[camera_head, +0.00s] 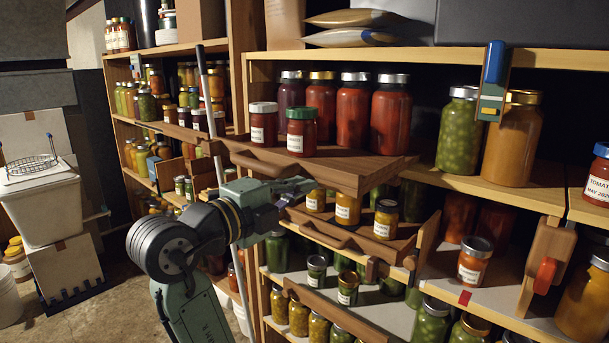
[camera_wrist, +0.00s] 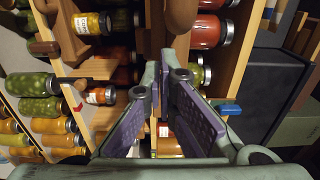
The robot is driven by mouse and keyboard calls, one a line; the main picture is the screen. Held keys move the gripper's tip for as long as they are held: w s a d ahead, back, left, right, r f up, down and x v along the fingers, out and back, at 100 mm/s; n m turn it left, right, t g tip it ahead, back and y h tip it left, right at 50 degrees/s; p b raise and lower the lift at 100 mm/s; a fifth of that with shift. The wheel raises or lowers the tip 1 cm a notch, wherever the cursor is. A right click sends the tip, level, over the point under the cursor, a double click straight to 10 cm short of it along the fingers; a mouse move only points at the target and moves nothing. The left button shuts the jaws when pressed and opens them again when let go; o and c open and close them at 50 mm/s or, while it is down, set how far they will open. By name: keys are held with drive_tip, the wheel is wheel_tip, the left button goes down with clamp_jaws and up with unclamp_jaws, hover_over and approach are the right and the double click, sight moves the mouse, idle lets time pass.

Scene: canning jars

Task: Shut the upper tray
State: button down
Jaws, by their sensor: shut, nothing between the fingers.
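The upper tray (camera_head: 335,174) is a wooden tray pulled out from the shelf unit, with a curved handle (camera_head: 256,164) on its front. My gripper (camera_head: 304,187) is shut and empty. In the head view it is just below and in front of the tray's front board; I cannot tell whether it touches. In the wrist view, turned sideways, my fingers (camera_wrist: 165,88) point toward the shelf, with a red jar (camera_wrist: 208,31) beyond.
A lower tray (camera_head: 335,236) with small yellow jars stands out below, and another tray (camera_head: 325,310) under that. Tall red jars (camera_head: 355,115) stand behind the upper tray. A blue-topped device (camera_head: 493,80) is fixed at the shelf's upper right.

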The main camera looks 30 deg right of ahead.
drive_tip(key=shift+x, duration=0.85)
drive_tip(key=shift+d, duration=0.1)
drive_tip(key=b, duration=0.2)
approach(358, 159)
drive_tip(key=x, duration=1)
drive_tip(key=shift+f, duration=0.3)
